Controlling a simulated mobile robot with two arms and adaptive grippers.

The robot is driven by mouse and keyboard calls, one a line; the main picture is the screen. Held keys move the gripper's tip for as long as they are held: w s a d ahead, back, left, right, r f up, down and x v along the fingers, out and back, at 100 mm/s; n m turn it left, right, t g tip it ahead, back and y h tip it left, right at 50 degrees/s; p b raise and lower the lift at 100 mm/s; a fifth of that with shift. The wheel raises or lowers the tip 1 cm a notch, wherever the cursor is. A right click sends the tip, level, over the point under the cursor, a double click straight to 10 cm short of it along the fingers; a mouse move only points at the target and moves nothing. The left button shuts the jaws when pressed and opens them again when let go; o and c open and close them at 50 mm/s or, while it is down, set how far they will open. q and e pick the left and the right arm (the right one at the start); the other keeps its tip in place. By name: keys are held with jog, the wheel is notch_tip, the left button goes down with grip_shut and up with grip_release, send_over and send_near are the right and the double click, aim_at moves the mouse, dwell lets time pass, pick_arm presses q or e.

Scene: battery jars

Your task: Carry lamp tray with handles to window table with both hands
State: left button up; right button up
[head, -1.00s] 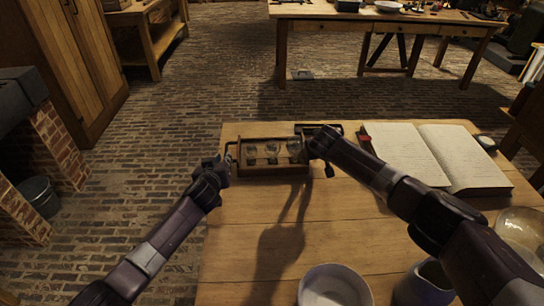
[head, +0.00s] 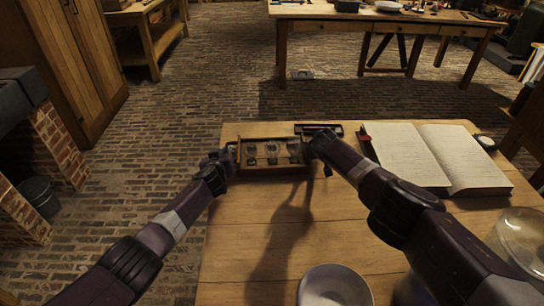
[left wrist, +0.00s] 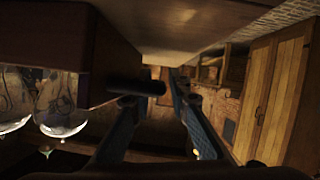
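The lamp tray (head: 272,170) is a brown wooden box with small glass lamps in it, at the far left of the near table (head: 330,230). My left gripper (head: 225,160) is at its left end. In the left wrist view, the left gripper's fingers (left wrist: 153,88) are apart, with a dark handle bar (left wrist: 135,87) at the left finger's tip; the tray's wall (left wrist: 105,50) and glass lamps (left wrist: 60,105) are to the left. My right gripper (head: 318,147) is at the tray's right end; its fingers and that handle are too small and hidden to judge.
An open book (head: 435,155) lies right of my right gripper. A dark flat object (head: 318,129) lies behind the tray. A white bowl (head: 333,287) and a glass bowl (head: 522,235) are near. Another table (head: 385,15) stands across open brick floor; no window shows.

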pick_arm(q)
jog(key=shift+c, duration=0.5)
pick_arm(e)
jog(key=shift+c, duration=0.6)
pick_arm(q)
grip_shut()
pick_arm(e)
grip_shut()
